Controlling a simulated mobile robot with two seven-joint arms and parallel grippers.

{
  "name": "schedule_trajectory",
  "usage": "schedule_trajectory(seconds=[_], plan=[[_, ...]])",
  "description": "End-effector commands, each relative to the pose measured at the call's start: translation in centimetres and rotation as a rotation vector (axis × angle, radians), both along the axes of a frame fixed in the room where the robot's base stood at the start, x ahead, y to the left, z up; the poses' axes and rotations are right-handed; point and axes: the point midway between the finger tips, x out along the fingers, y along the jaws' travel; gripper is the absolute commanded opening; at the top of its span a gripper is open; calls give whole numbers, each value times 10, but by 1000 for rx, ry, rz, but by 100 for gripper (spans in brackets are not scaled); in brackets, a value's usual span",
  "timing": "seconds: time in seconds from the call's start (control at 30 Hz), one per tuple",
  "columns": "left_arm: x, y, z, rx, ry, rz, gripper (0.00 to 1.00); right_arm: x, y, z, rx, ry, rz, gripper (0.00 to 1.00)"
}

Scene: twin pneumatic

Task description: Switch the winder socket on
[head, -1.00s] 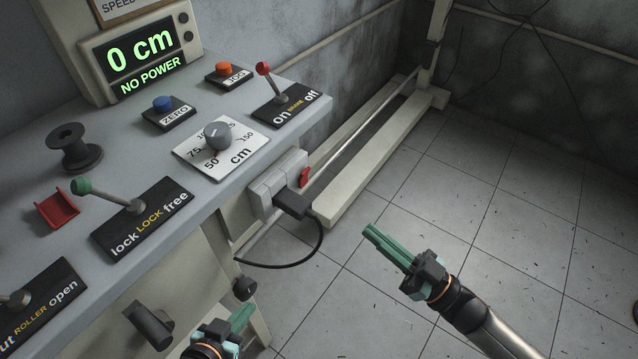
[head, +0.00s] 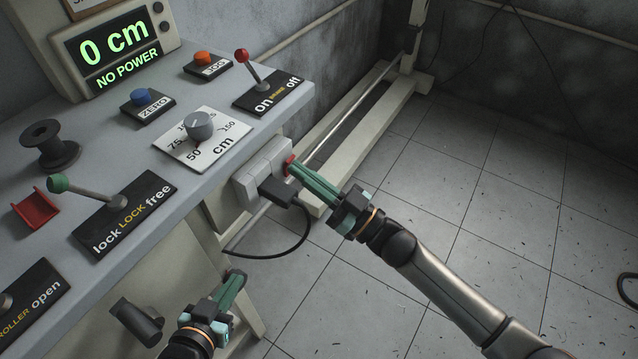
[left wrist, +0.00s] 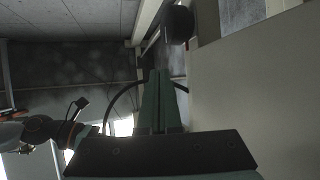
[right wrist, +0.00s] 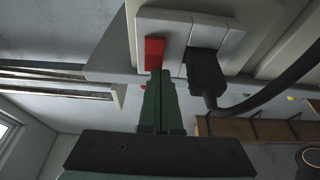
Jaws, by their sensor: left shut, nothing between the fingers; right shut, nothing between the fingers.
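The winder socket is a white block (head: 262,172) on the side of the bench, with a black plug (head: 279,192) in it. Its red rocker switch (head: 289,163) is at the right end, mostly hidden by my right gripper in the head view. The right wrist view shows the red switch (right wrist: 154,53) in full. My right gripper (head: 295,167) is shut and empty, its tips at the lower edge of the switch; contact is unclear. My left gripper (head: 239,275) is shut and empty, low beside the bench leg. The display (head: 120,50) reads "0 cm" and "NO POWER".
A black cable (head: 305,240) loops down from the plug. The bench top holds a dial (head: 199,125), a brake lever (head: 247,60), a lock lever (head: 80,190) and a black spool (head: 48,146).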

Motion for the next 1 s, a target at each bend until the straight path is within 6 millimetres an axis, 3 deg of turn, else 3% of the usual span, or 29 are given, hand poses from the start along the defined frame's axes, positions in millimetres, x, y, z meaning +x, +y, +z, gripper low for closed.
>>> schedule_trajectory(seconds=[0.5, 0.63, 0.7, 1.0], plan=[[-2, 0, 9, 0, 16, -4, 0, 2, 3, 7, -18, 13, 0, 0], [-22, -6, -6, -4, 141, -6, 0, 4, 6, 14, -57, 41, 1, 0], [-19, -5, -13, -4, 128, -6, 0, 4, 6, 4, -51, 40, 1, 0], [-24, -4, -21, -3, 158, -3, 0, 4, 6, 4, -50, 38, 0, 0]])
